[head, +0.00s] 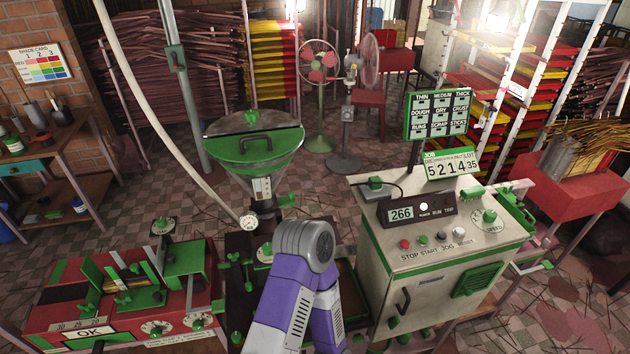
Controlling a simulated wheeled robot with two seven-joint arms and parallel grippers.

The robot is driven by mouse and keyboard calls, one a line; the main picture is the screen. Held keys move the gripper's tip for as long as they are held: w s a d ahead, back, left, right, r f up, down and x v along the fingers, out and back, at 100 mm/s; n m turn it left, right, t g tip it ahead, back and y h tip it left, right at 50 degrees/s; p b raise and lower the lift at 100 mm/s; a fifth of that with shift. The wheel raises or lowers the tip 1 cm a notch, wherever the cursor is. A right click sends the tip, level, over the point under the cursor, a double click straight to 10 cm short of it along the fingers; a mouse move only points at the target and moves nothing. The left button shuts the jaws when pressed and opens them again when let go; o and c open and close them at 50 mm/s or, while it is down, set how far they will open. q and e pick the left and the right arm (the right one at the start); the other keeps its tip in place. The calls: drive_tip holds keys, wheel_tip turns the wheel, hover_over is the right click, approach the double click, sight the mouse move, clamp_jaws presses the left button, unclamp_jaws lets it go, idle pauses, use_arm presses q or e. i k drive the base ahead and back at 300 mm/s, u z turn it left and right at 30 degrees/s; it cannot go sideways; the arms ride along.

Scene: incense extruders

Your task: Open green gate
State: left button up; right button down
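Several green parts show, and I cannot tell for sure which one is the gate. A round hopper (255,178) with a green lid stands in the middle. Small green levers and knobs (234,258) sit below it on the dark extruder body. A green handle (288,200) sticks out right of the hopper. The red machine (75,318) at the left carries upright green plates (186,258). A purple and grey arm of mine bends in front of the extruder and hides part of it. Neither gripper is in view.
A cream control cabinet (385,270) with buttons, a 266 display and a green vent stands close at the right. A sign board (437,115) rises behind it. A workbench (45,165) is at the far left. Fans (320,70) stand behind. Tiled floor (140,195) is open between.

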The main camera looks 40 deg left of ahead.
sight(289, 201)
drive_tip(key=u, duration=3.95)
drive_tip(key=k, duration=0.9)
drive_tip(key=z, duration=1.2)
drive_tip(key=i, duration=0.5)
drive_tip(key=z, duration=0.05)
